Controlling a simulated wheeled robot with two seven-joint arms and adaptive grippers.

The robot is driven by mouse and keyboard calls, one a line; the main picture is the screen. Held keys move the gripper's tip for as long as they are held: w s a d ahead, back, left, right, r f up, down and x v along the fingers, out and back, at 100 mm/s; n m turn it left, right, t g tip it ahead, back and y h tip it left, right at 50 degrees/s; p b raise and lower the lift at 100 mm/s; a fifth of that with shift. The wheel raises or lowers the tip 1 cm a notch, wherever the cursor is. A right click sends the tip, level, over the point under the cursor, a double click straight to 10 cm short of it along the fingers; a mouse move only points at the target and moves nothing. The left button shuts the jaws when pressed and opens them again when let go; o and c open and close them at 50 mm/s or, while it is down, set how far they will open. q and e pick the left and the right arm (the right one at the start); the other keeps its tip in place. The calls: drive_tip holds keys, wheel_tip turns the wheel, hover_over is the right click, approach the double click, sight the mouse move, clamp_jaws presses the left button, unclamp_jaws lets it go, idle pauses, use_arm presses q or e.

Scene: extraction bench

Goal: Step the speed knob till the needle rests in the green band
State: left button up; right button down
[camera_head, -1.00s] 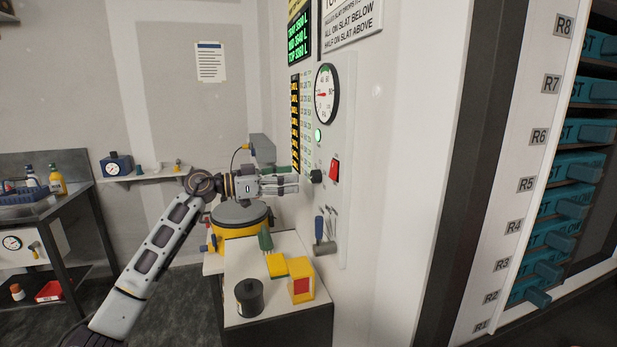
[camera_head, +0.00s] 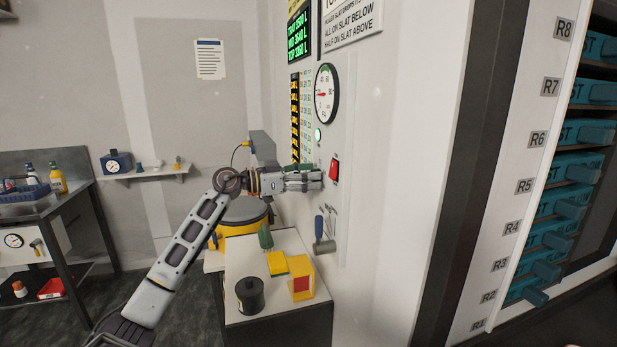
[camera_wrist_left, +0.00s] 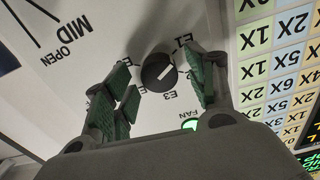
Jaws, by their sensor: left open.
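The dark round speed knob (camera_wrist_left: 158,72) shows in the left wrist view with a white pointer line and E-labels around it. It lies between the spread fingers of my left gripper (camera_wrist_left: 158,90), with visible space on both sides. In the head view the left gripper (camera_head: 312,180) is at the white wall panel and hides the knob. The round white gauge (camera_head: 326,93) is higher on that panel. Its red needle points left, and a green band runs along the top of the dial, apart from the needle. My right gripper is out of view.
A red switch (camera_head: 334,170) sits just right of the gripper, and a green lamp (camera_head: 318,135) above it. A cabinet top (camera_head: 262,305) with a black jar (camera_head: 249,294) and yellow blocks (camera_head: 301,277) stands below the arm.

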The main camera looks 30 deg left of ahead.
use_arm(q)
drive_tip(key=c, duration=1)
